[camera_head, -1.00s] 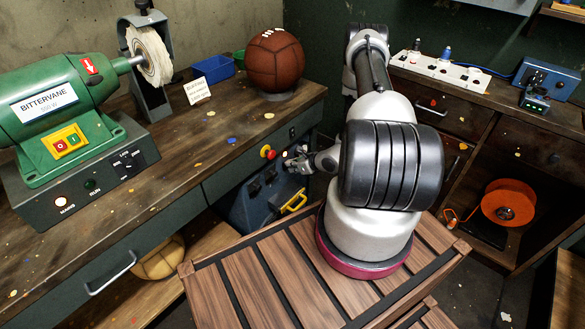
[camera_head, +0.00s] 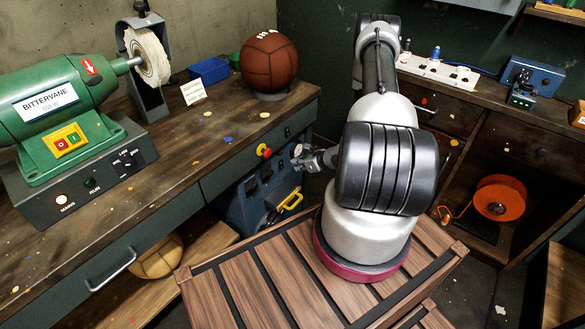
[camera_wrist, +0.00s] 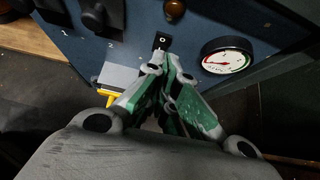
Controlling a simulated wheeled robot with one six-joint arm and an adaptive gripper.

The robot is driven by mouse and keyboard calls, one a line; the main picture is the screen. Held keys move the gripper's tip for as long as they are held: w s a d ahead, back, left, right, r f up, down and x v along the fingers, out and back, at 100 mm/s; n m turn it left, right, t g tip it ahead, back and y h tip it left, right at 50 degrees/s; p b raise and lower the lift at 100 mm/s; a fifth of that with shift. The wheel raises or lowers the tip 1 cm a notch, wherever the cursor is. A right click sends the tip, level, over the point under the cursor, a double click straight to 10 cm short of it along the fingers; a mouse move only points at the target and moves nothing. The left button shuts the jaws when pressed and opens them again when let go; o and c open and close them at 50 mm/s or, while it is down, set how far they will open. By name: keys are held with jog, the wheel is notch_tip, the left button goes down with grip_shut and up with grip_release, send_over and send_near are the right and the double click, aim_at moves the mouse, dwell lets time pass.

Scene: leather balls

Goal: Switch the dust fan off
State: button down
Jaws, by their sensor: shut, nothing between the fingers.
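The blue unit (camera_head: 238,212) under the bench, which looks like the dust fan, is partly hidden by the bench and my arm. Its dark blue panel (camera_wrist: 135,55) fills the upper wrist view. A small black switch (camera_wrist: 161,40) marked with a white 0 or ring sits there, with an amber lamp (camera_wrist: 176,9) above it. My gripper (camera_wrist: 160,66) is shut and empty, its fingertips just below that switch in the picture. I cannot tell whether they touch it. In the head view my gripper (camera_head: 301,159) is near the unit's right side.
A round gauge (camera_wrist: 228,55) sits right of the switch, black knobs (camera_wrist: 100,14) to the left. A yellow handle (camera_head: 292,199) projects below. A green grinder (camera_head: 60,105) and a leather ball (camera_head: 269,61) stand on top.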

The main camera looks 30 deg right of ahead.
jog(key=w+r+v, duration=0.1)
jog(key=v, duration=0.6)
jog(key=shift+s+a+r, duration=0.15)
jog(key=shift+r, duration=0.15)
